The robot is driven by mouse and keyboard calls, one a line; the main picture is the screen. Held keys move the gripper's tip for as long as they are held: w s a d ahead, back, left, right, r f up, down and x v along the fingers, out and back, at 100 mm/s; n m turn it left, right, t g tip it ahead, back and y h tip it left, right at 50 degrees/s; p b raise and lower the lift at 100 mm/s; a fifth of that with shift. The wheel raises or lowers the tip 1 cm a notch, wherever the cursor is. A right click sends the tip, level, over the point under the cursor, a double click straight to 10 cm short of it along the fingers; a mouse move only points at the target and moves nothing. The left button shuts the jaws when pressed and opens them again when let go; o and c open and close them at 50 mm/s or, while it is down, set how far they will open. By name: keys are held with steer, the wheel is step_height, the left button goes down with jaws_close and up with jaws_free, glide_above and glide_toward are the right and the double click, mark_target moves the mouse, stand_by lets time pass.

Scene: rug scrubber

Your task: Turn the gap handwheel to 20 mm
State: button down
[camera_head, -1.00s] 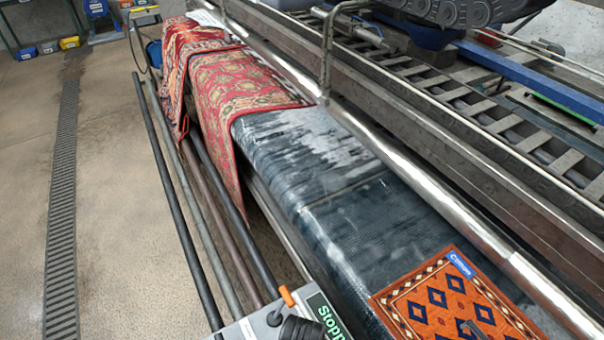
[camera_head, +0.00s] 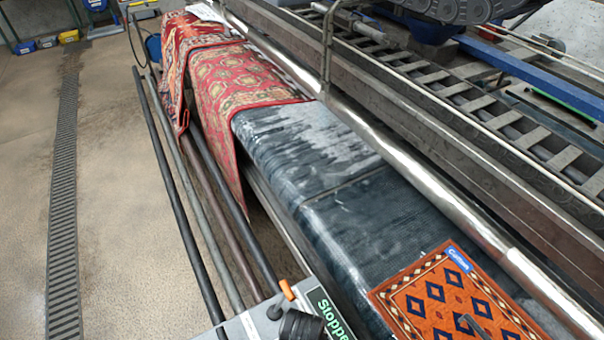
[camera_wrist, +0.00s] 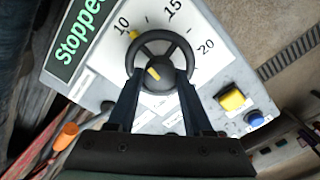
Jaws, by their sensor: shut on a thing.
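The gap handwheel (camera_wrist: 174,40) is a black spoked wheel in the wrist view, with a yellow mark on its hub. It stands over a white dial (camera_wrist: 198,32) marked 10, 15 and 20. A small yellow pointer by the rim is near the 10. My gripper (camera_wrist: 160,80) is shut on the handwheel, with a dark finger on each side of its lower part. The fingers hide some of the dial and labels below the wheel. The green "Stopped" display (camera_wrist: 78,38) is beside the dial and also shows at the bottom of the head view (camera_head: 328,314).
A yellow button (camera_wrist: 232,100) and a blue button (camera_wrist: 255,118) are on the panel. An orange-tipped part (camera_wrist: 66,135) is near its edge. In the head view, rugs (camera_head: 240,85) lie on the machine bed beside a long steel roller (camera_head: 420,175). Open floor is at left.

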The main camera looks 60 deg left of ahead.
steer(key=m+p, duration=0.3)
steer(key=m, duration=0.3)
steer(key=shift+r, duration=0.1)
steer(key=m+p, duration=0.1)
steer(key=m, duration=0.4)
steer(key=shift+m+p, duration=0.3)
steer(key=shift+p, duration=0.05)
steer(key=m+p, duration=0.1)
steer(key=m, duration=0.9)
steer(key=shift+p, duration=0.3)
steer(key=shift+m, duration=0.5)
steer(key=shift+c, duration=1.5)
jaws_free()
step_height(320, 180, up, 13)
steer(key=shift+b, duration=0.35)
